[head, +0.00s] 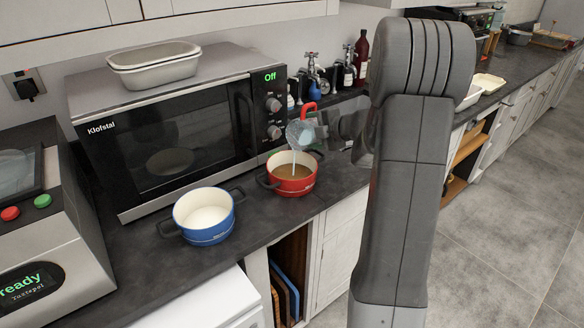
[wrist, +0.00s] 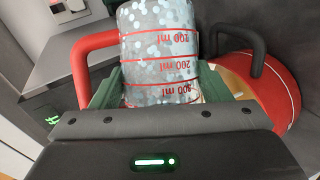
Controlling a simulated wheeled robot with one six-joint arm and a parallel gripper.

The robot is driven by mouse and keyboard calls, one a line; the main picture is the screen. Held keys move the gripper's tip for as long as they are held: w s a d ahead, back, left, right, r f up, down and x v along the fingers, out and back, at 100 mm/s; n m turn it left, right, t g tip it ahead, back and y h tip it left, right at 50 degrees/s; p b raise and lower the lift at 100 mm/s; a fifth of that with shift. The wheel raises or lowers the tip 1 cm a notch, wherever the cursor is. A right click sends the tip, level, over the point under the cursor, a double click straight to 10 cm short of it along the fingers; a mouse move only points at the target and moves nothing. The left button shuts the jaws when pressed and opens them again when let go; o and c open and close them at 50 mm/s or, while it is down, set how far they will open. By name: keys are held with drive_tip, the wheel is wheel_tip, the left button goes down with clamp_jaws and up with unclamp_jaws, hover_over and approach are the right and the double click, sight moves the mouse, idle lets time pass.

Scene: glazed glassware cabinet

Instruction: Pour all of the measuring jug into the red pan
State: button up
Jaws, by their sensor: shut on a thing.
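The clear measuring jug (head: 297,134) with red markings and a red handle is tilted over the red pan (head: 291,187). A thin pale stream runs from the jug down into the pan, which holds a brownish content. My gripper (wrist: 158,88) is shut on the jug, with its green pads on both sides of the jug's body. In the wrist view the jug (wrist: 158,45) shows ml marks and pale, speckled content; its red handle is at the left. The red pan (wrist: 283,82) shows behind it at the right, partly hidden by the jug and gripper.
The microwave (head: 175,130) stands behind, with a pale dish (head: 155,66) on top. Bottles and taps stand behind the jug. A machine with buttons (head: 45,225) is at the far left.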

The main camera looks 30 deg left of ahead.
drive_tip(key=shift+s+f+n+t+b, duration=0.2)
drive_tip(key=shift+s+b, duration=0.2)
drive_tip(key=shift+b, duration=0.6)
drive_tip(key=shift+s+f+n+t+b, duration=0.1)
drive_tip(key=shift+s+n+t+b, duration=0.2)
drive_tip(key=shift+b, duration=0.65)
drive_tip(key=shift+s+r+b, duration=0.2)
drive_tip(key=shift+s+b, duration=0.1)
drive_tip(key=shift+b, duration=1.25)
drive_tip(key=shift+r+p, duration=0.3)
drive_tip(key=shift+p, duration=0.45)
drive_tip(key=shift+w+r+p, duration=0.15)
drive_tip(key=shift+w+p, duration=0.05)
drive_tip(key=shift+p, duration=0.9)
drive_tip(key=w+p, duration=0.1)
drive_tip(key=p, duration=0.2)
drive_tip(key=w+m+g+p, duration=0.1)
drive_tip(key=p, duration=0.2)
drive_tip(key=shift+w+r+p, duration=0.15)
drive_tip(key=shift+r+p, duration=0.15)
drive_tip(key=shift+p, duration=0.1)
drive_tip(key=shift+w+f+g, duration=0.1)
drive_tip(key=shift+f+g, duration=0.2)
drive_tip(key=shift+f, duration=0.15)
drive_tip(key=shift+r+m+p, duration=0.1)
drive_tip(key=shift+m+p, duration=0.2)
drive_tip(key=shift+r+p, duration=0.25)
drive_tip(key=shift+p, duration=0.95)
